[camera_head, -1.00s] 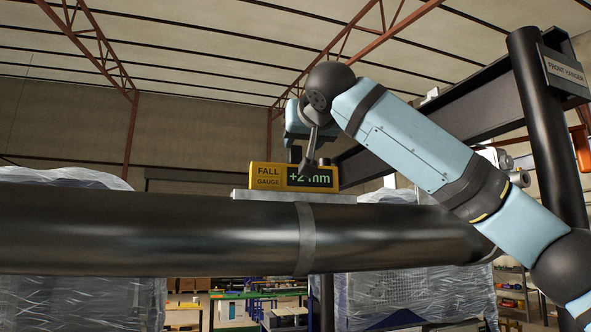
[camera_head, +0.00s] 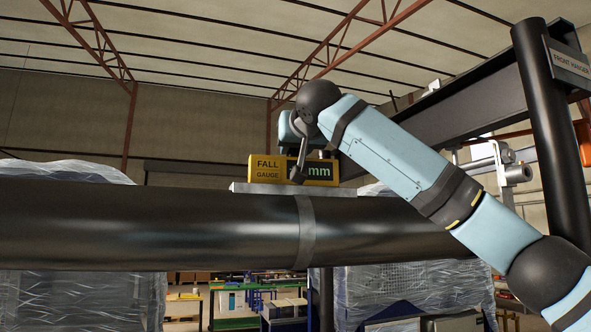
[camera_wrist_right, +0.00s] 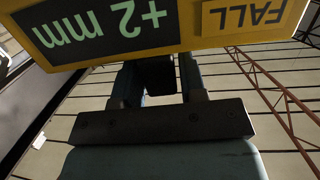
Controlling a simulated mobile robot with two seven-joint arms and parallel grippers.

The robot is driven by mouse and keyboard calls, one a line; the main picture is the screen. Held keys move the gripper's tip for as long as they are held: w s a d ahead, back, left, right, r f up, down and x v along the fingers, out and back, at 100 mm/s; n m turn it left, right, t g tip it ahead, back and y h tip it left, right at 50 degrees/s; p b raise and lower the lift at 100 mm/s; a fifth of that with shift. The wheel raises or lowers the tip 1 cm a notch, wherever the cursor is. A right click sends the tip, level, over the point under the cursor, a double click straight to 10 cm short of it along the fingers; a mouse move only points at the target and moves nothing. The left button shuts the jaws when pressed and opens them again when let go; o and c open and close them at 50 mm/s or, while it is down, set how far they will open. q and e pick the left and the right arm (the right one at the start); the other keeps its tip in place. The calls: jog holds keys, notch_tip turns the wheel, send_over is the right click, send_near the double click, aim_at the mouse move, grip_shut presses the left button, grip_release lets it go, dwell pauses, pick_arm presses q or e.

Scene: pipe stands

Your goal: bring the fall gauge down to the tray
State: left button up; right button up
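The yellow fall gauge (camera_head: 268,170) with a dark display rests on a flat grey plate (camera_head: 245,187) on top of the black pipe. My right gripper (camera_head: 292,153) is at the gauge's top edge, largely hidden by my wrist parts, which also cover part of the display. In the right wrist view the gauge (camera_wrist_right: 185,38) shows upside down and close, reading +2 mm. The two dark fingers (camera_wrist_right: 162,75) stand apart there, with a dark block between them. Their tips are hidden by the gauge, so grip is unclear. No tray can be made out. My left gripper is out of view.
The thick black pipe (camera_head: 150,230) crosses the view, with a grey band (camera_head: 305,230). A black post (camera_head: 550,130) with a front hanger sign (camera_head: 568,64) stands at right under a dark beam. Wrapped stacks (camera_head: 75,300) and workbenches (camera_head: 290,308) lie beyond and below.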

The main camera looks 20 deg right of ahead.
jog(key=c, duration=0.6)
jog(key=shift+r, duration=0.2)
jog(key=shift+r, duration=0.85)
jog(key=s+r+b, duration=0.1)
jog(key=s+b, duration=0.3)
jog(key=s, duration=0.6)
jog(key=shift+a+r+b, duration=0.25)
jog(key=shift+b, duration=0.1)
